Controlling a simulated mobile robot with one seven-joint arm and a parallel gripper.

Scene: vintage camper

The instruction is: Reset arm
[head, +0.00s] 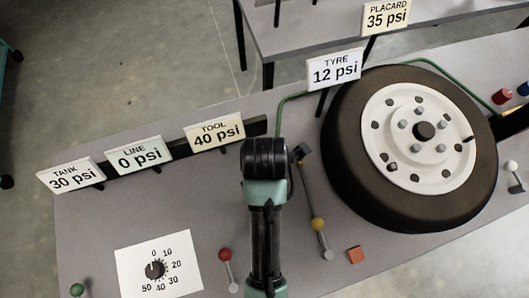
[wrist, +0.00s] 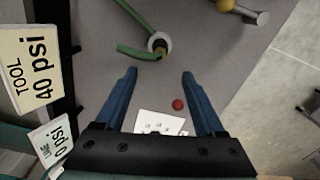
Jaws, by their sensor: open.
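My gripper (wrist: 161,75) shows in the wrist view with its two blue fingers apart and nothing between the tips. In the head view my arm reaches up over the grey bench (head: 100,235), and its black and teal links hide the gripper. In the wrist view a green hose (wrist: 137,15) with a pale round end fitting (wrist: 163,41) lies beyond the fingertips, apart from them. A red ball knob (wrist: 178,104) and the white dial card (wrist: 160,122) show between the fingers, lower in the picture.
A wheel (head: 340,150) lies at the right of the bench. Signs for TANK (head: 70,176), LINE (head: 139,155), TOOL (head: 214,132) and TYRE (head: 334,69) stand along the back. A yellow-knobbed lever (head: 317,224) and an orange block (head: 355,254) are right of my arm.

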